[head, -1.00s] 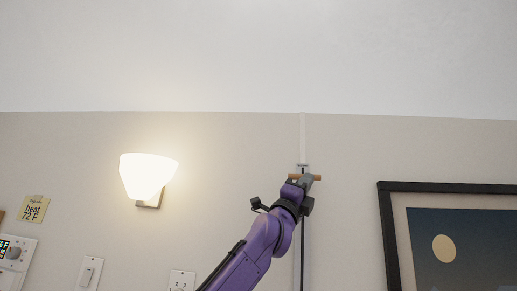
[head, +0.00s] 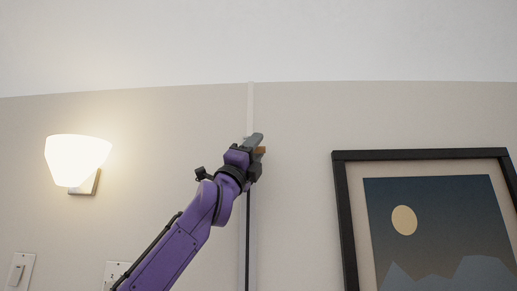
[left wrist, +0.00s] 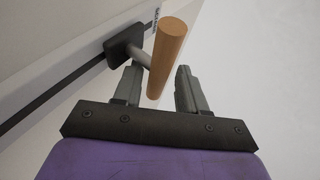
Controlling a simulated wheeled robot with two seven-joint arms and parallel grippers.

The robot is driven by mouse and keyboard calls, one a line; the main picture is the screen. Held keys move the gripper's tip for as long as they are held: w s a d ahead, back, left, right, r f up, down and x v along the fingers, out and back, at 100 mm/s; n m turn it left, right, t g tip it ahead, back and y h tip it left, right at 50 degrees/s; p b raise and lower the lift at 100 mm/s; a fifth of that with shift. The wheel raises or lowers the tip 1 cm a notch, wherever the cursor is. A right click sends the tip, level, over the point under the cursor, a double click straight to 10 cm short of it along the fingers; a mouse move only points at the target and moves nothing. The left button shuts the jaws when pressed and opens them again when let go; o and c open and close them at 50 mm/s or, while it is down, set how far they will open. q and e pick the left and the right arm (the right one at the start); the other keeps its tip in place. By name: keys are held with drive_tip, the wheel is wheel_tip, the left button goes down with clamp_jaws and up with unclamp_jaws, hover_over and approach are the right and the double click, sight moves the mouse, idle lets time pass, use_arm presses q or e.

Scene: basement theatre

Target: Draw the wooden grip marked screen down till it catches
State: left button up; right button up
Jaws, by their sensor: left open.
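The wooden grip (head: 262,150) is a short round bar on the wall; in the head view only its right end shows beside my left gripper (head: 256,141). In the left wrist view the wooden grip (left wrist: 169,50) stands out on a grey stem from a dark slider block (left wrist: 124,44). My left gripper is open, one finger on each side of the grip's near end, with a gap at the right finger. My right gripper is not in view.
A pale vertical track (head: 250,105) with a dark slot below the gripper runs along the wall. A lit wall lamp (head: 77,160) is at left, a black-framed picture (head: 341,215) at right. A switch plate (head: 20,271) sits lower left.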

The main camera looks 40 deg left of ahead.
use_arm(q)
drive_tip(key=shift+w+d, duration=0.3)
drive_tip(key=shift+w, duration=0.25)
drive_tip(key=shift+w+f+h, duration=0.1)
drive_tip(key=shift+w+h, duration=0.05)
drive_tip(key=shift+h, duration=0.15)
drive_tip(key=b+v, duration=0.7)
drive_tip(key=v, duration=0.3)
drive_tip(key=shift+s+f+b, duration=0.15)
drive_tip(key=shift+s+b, duration=0.1)
drive_tip(key=shift+b, duration=0.15)
drive_tip(key=shift+w+d, duration=0.1)
